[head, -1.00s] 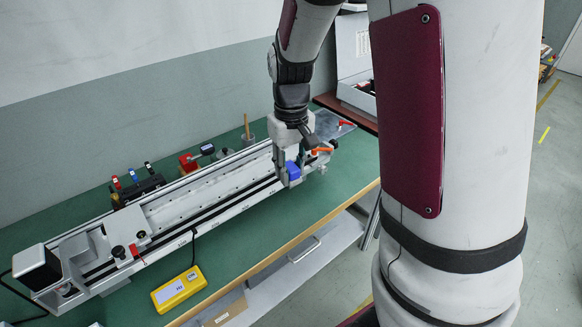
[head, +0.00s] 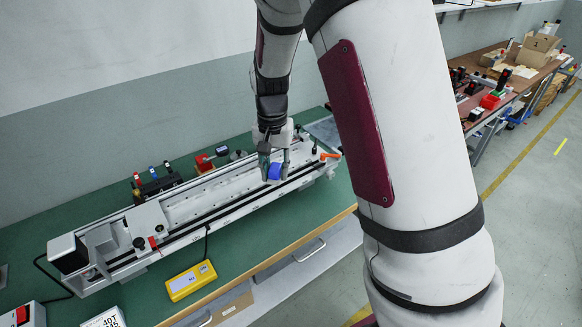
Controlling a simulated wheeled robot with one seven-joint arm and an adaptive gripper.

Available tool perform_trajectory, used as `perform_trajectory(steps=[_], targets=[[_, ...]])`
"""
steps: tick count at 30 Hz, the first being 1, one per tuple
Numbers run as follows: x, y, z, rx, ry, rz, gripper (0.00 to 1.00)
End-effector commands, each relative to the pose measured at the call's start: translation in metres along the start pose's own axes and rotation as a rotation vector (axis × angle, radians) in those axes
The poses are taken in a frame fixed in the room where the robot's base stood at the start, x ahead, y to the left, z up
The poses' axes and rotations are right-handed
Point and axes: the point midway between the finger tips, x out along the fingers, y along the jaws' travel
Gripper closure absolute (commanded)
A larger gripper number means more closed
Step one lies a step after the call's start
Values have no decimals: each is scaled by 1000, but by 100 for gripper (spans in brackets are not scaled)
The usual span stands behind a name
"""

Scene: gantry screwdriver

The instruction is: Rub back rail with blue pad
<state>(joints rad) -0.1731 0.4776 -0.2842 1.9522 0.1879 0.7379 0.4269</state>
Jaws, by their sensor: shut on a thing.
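The gantry (head: 112,240) is a long silver linear stage lying diagonally on a green bench, with two long rails. Its back rail (head: 196,187) runs along the far side, nearer the wall. My gripper (head: 273,173) is shut on the blue pad (head: 274,172) at the right part of the gantry. The pad sits between the fingertips, over the bed between the rails or close above it. I cannot tell whether it touches the surface. My arm hides part of the back rail's right end.
Behind the gantry stand a black rack with coloured-top tools (head: 158,187) and a red block (head: 205,163). An orange lever (head: 330,156) sits at the right end.

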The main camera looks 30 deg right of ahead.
Motion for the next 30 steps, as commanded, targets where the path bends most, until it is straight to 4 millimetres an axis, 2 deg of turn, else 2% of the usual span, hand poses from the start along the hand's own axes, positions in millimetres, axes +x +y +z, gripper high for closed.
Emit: perform_trajectory(steps=[9, 18, 30], targets=[[36, -53, -9, 392, -1, 1, 95], [70, -97, -11, 737, -2, -1, 95], [69, -97, -11, 746, -2, -3, 95]])
